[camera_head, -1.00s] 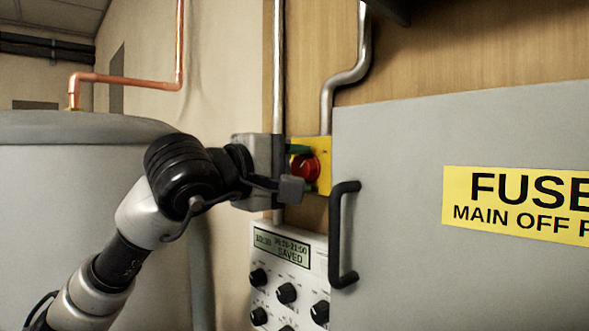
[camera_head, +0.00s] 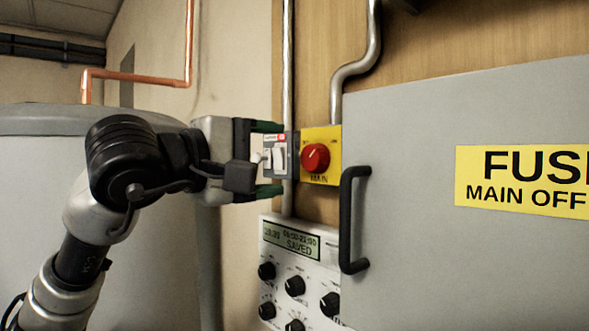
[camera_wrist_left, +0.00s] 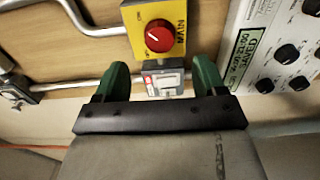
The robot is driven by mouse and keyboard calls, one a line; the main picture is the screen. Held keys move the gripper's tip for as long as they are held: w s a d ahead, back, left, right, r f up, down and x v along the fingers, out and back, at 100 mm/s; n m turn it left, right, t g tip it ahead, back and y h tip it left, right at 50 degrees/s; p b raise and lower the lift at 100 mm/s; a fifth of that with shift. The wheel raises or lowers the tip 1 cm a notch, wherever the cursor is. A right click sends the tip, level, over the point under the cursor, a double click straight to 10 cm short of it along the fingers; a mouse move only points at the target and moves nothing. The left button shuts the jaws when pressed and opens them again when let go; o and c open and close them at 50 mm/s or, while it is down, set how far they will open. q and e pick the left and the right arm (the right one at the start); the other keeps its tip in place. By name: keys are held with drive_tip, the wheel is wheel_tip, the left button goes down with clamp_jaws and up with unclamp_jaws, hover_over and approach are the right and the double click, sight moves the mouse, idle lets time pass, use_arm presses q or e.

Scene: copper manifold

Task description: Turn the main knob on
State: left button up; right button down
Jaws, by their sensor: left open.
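The main knob (camera_head: 315,157) is a round red knob with a pale pointer line on a yellow plate (camera_head: 334,136) on the wooden wall. It also shows in the left wrist view (camera_wrist_left: 159,36), beyond my fingertips. My left gripper (camera_head: 268,160) is to the left of the knob and apart from it. Its two green fingers are spread, one above the other, at a small grey switch box (camera_head: 281,153). In the left wrist view the switch box (camera_wrist_left: 164,80) shows between the open fingers (camera_wrist_left: 160,82); whether they touch it I cannot tell. My right gripper is not in view.
A grey fuse cabinet (camera_head: 420,130) with a black handle (camera_head: 347,220) stands right of the knob. A control panel (camera_head: 300,262) with a display and several black knobs is below. Metal pipes (camera_head: 288,60) run along the wall. A grey tank (camera_head: 50,125) is at the left.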

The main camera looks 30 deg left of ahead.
use_arm(q)
drive_tip(key=v, duration=0.4)
drive_tip(key=shift+b, duration=0.3)
idle(0.3)
